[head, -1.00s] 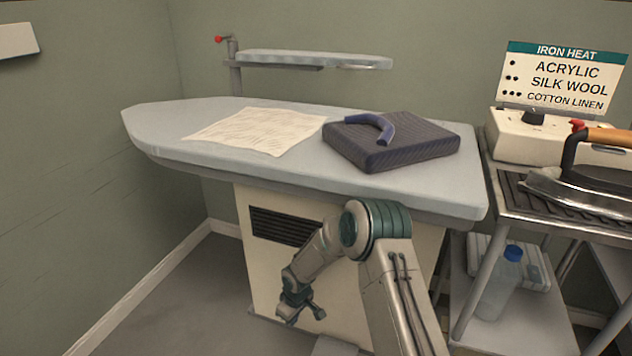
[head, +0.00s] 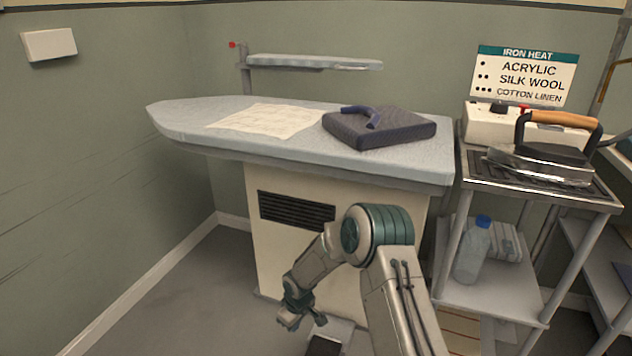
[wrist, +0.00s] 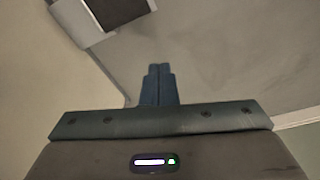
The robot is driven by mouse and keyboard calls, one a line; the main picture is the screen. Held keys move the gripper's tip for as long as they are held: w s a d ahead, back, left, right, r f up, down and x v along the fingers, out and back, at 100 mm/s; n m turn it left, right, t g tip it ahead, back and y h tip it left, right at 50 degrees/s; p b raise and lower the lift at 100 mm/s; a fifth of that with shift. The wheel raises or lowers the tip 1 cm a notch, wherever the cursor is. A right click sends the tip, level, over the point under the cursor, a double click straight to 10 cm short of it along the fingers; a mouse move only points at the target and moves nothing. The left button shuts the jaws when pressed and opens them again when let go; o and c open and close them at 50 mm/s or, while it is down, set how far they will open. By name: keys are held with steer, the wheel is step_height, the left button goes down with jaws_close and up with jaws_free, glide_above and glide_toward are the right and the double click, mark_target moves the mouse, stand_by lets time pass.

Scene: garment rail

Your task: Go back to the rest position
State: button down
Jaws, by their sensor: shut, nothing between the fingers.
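My gripper (head: 303,323) hangs low in front of the ironing table's cream base, pointing down, with my arm folded. In the wrist view its two blue fingers (wrist: 158,85) are together with nothing between them, above the grey floor. The ironing table (head: 390,167) stands ahead, well above the gripper. The gripper is apart from the table and from everything on it.
A cloth (head: 265,120) and a dark pad (head: 385,129) with a blue handle lie on the table. A cart (head: 590,197) at right carries an iron (head: 550,140), with a bottle (head: 473,250) on its lower shelf. Open floor (head: 175,300) lies at left.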

steer(key=s+d+r+m+h+p, duration=0.15)
steer(key=d+r+p, duration=0.35)
steer(key=r, duration=0.8)
steer(key=s+d+r+m+t+p, duration=0.1)
steer(key=s+d+r+m+p, duration=0.2)
steer(key=r, duration=1)
steer(key=s+d+r+h+p, duration=0.1)
steer(key=s+d+r+p, duration=0.35)
steer(key=r, duration=0.85)
steer(key=s+d+r+m+p, duration=0.3)
steer(key=s+d+r+p, duration=0.1)
steer(key=s+r+p, duration=0.3)
steer(key=s+d+r+m+y+p, duration=0.1)
steer(key=s+d+r+m+p, duration=0.2)
steer(key=s+r+p, duration=0.4)
steer(key=s+d+r, duration=0.1)
steer(key=s+r, duration=0.4)
steer(key=r, duration=0.3)
steer(key=shift+s+d+r+t, duration=0.15)
steer(key=shift+d+r+t, duration=0.15)
steer(key=shift+r, duration=0.1)
